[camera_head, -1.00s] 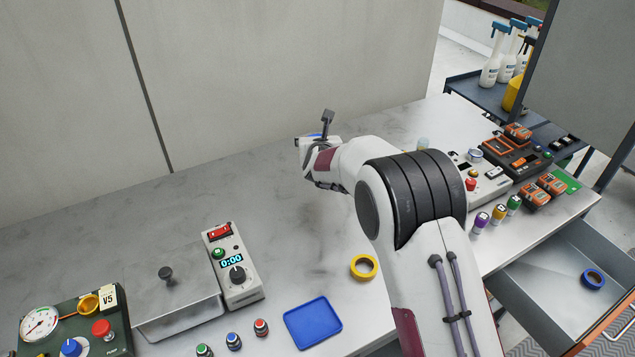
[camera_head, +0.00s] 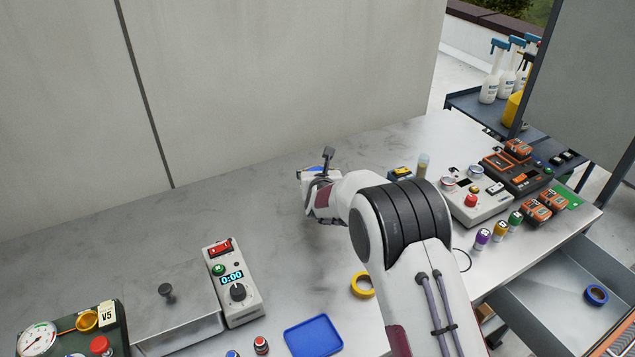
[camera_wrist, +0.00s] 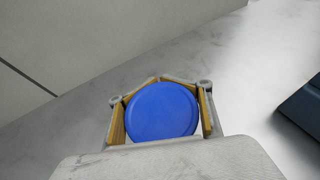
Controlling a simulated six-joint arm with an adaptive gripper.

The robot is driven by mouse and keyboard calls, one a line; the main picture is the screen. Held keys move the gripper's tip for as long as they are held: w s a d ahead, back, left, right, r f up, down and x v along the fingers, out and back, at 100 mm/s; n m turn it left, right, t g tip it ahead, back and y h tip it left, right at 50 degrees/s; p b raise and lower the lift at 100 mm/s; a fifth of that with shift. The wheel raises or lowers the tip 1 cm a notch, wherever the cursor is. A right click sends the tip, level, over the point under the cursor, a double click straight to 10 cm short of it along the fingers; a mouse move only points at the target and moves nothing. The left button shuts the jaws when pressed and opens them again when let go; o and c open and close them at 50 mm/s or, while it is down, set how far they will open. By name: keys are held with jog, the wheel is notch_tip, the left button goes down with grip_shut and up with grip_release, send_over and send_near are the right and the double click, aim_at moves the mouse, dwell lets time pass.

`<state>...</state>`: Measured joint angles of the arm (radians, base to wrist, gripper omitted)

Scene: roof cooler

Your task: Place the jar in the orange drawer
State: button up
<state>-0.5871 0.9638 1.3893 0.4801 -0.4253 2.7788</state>
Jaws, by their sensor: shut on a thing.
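My gripper (camera_wrist: 163,98) is shut on the jar (camera_wrist: 162,110). In the wrist view, its round blue lid shows between the yellow-lined fingers, and the jar's body is hidden below the lid. In the head view, my gripper is over the back of the bench, seen from behind and partly hidden by my wrist. The drawer (camera_head: 540,302) stands pulled open under the right end of the bench. Its orange front edge (camera_head: 617,338) is cut off at the frame's lower right. A blue tape roll (camera_head: 596,295) lies in it.
A white control box (camera_head: 468,205), batteries (camera_head: 537,208) and small coloured bottles (camera_head: 500,230) stand on the bench above the drawer. A yellow tape roll (camera_head: 361,285) and blue tray (camera_head: 313,335) lie at the front. The back left of the bench is clear.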

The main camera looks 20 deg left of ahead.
jog(key=shift+f, duration=2.05)
jog(key=shift+f, duration=0.3)
jog(key=o, duration=1.7)
jog(key=shift+r, duration=0.1)
jog(key=shift+s, duration=0.15)
jog(key=shift+v, duration=1.4)
jog(key=shift+r, duration=3.5)
